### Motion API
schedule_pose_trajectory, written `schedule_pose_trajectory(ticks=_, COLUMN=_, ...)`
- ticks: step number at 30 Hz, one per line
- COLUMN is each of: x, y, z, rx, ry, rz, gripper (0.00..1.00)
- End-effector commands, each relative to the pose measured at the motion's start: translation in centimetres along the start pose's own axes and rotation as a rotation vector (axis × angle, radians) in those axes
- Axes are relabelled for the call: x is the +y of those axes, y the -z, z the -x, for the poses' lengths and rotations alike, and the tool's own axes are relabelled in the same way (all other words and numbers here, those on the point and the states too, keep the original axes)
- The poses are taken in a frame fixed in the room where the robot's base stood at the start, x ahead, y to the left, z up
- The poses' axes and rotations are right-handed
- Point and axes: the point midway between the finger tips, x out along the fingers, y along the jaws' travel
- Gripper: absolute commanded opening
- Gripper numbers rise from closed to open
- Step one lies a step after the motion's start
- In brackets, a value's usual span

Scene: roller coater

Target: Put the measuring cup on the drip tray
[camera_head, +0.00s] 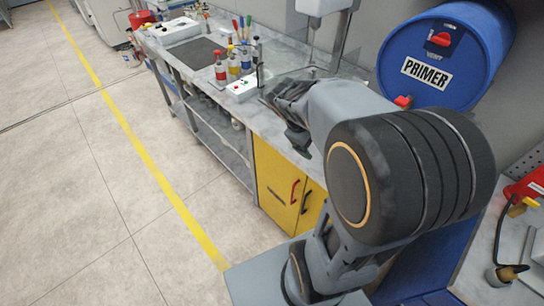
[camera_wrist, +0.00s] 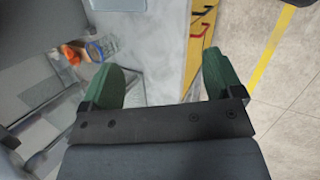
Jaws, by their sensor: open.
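My gripper (camera_head: 290,118) hangs over the front edge of the workbench in the head view, partly hidden by my own arm. In the wrist view its two green fingers (camera_wrist: 166,68) are spread wide, with nothing between them. A small clear thing with a blue edge (camera_wrist: 104,47) lies to the left beyond the fingers; I cannot tell whether it is the measuring cup. Grey panelled surfaces (camera_wrist: 45,82) show at the left of that view; I cannot tell whether one is the drip tray. I cannot clearly make out the cup or tray in the head view.
A blue PRIMER drum (camera_head: 440,55) lies on its side at the right. A yellow cabinet (camera_head: 277,182) with handles is below. The floor (camera_head: 80,200) at left is clear.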

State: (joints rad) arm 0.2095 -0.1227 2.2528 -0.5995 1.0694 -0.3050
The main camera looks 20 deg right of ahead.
Motion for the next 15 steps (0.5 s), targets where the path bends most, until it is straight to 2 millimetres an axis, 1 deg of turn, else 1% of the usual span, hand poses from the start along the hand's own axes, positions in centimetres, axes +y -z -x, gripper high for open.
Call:
schedule_pose_trajectory(ticks=1, x=-1.9, y=0.1, z=2.0, rx=0.102, ry=0.032, rz=-0.081, gripper=0.86)
schedule_pose_trajectory(ticks=3, x=-4.4, y=0.3, z=4.1, rx=0.222, ry=0.096, rz=-0.187, gripper=0.86)
schedule_pose_trajectory(ticks=6, x=-7.3, y=0.3, z=6.6, rx=0.365, ry=0.192, rz=-0.309, gripper=0.86)
schedule_pose_trajectory(ticks=10, x=-10.0, y=0.2, z=8.9, rx=0.492, ry=0.302, rz=-0.419, gripper=0.86)
schedule_pose_trajectory(ticks=12, x=-11.0, y=0.1, z=9.8, rx=0.533, ry=0.347, rz=-0.456, gripper=0.86)
schedule_pose_trajectory(ticks=15, x=-11.7, y=0.1, z=10.4, rx=0.570, ry=0.387, rz=-0.488, gripper=0.86)
